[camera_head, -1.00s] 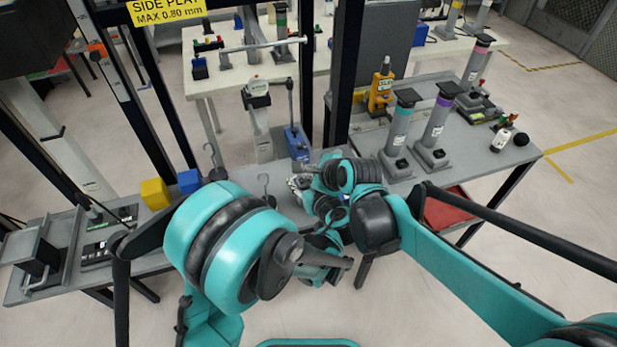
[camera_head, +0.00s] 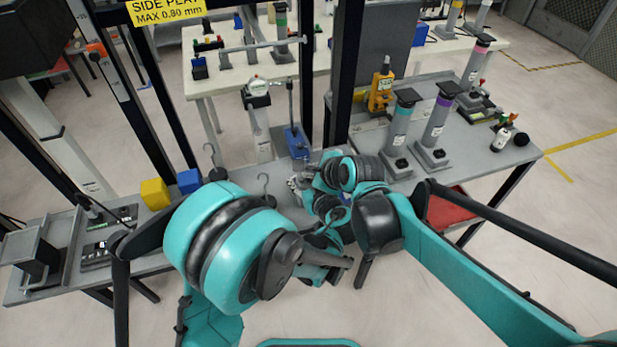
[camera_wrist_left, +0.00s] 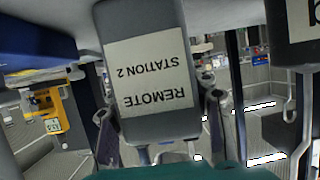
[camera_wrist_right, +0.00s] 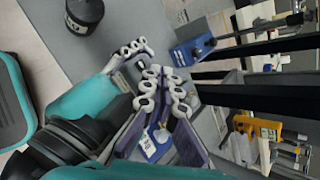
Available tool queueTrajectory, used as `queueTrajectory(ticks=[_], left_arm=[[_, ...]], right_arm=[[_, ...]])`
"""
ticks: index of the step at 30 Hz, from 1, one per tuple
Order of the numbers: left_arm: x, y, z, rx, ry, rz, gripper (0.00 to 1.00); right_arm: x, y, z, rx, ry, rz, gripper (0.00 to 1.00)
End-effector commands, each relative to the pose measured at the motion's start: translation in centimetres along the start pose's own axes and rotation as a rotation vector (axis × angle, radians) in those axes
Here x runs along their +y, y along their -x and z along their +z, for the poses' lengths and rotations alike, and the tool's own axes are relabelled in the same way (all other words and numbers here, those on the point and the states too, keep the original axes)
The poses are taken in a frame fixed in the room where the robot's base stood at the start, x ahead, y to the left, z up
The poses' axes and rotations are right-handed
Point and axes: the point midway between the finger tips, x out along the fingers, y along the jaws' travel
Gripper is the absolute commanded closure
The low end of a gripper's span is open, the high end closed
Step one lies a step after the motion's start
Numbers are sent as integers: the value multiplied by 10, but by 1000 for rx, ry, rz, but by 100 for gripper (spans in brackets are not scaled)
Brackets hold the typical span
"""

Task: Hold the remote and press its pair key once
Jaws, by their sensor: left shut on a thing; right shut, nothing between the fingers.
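The remote (camera_wrist_left: 155,75) is a dark grey box with a white label reading "REMOTE STATION 2", upside down in the left wrist view. My left gripper (camera_wrist_left: 158,122) is shut on it, with a finger along each side. The labelled face fills the middle of that view; the keys are not visible. My right gripper (camera_wrist_right: 164,88) is shut and empty in the right wrist view, with its fingertips close to part of my left gripper. In the head view my arms cover most of both grippers, and the remote cannot be made out. Whether the right fingertips touch it cannot be told.
A grey bench (camera_head: 235,178) lies beyond my arms. It carries a yellow block (camera_head: 155,194), a blue block (camera_head: 189,181) and a blue-based lever device (camera_head: 297,142). Dark frame posts (camera_head: 345,75) rise close behind. Grey cylinders (camera_head: 400,128) stand on the right table.

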Motion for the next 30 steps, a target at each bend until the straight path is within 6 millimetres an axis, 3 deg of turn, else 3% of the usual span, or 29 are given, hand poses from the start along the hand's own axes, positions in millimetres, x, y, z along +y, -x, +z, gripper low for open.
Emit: queueTrajectory(ticks=[18,30], left_arm=[[0,1,0,-1,0,1,90],[0,1,0,-1,0,1,90]], right_arm=[[-25,32,24,-2,-1,-2,100],[-26,35,26,-2,-1,-2,100]])
